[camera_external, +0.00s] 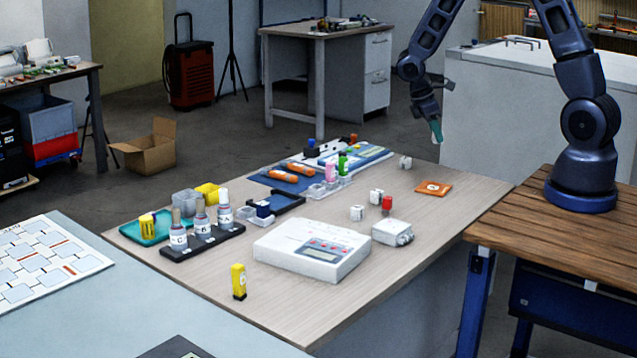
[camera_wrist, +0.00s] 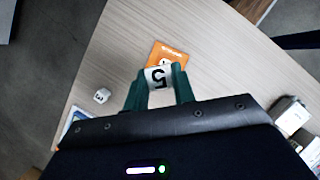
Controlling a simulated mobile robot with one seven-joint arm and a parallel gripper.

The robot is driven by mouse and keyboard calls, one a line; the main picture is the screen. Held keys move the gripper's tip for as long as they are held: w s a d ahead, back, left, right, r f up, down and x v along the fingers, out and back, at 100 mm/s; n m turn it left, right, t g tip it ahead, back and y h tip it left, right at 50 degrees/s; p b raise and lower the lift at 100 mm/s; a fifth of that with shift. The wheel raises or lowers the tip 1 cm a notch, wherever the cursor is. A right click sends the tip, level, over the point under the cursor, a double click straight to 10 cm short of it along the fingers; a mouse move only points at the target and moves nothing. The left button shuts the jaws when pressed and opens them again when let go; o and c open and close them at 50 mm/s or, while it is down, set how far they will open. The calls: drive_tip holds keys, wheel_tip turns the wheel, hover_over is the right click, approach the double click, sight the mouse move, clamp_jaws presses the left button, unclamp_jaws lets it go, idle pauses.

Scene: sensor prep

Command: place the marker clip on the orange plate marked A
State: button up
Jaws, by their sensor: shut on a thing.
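My gripper (camera_external: 437,133) hangs in the air at the far side of the wooden-topped table, above table height. In the wrist view its green fingers (camera_wrist: 158,90) are shut on a small white piece (camera_wrist: 158,76) with a black mark like a 5, which I take to be the marker clip. The orange plate (camera_external: 433,188) lies flat at the table's right part. It also shows in the wrist view (camera_wrist: 171,50), just beyond the held piece, which partly covers it. A pale round mark shows on the plate, but its letter is not readable.
A small white block (camera_external: 405,162) stands left of the plate; others (camera_external: 357,213) stand nearer, with a grey box (camera_external: 392,233) and a white instrument (camera_external: 312,251). Bottles and trays crowd the left. The wood around the plate is clear.

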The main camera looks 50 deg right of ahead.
sight(436, 188)
wheel_tip(436, 188, down, 14)
drive_tip(key=shift+r, duration=0.15)
idle(0.6)
drive_tip(key=o, duration=1)
drive_tip(key=shift+c, duration=0.2)
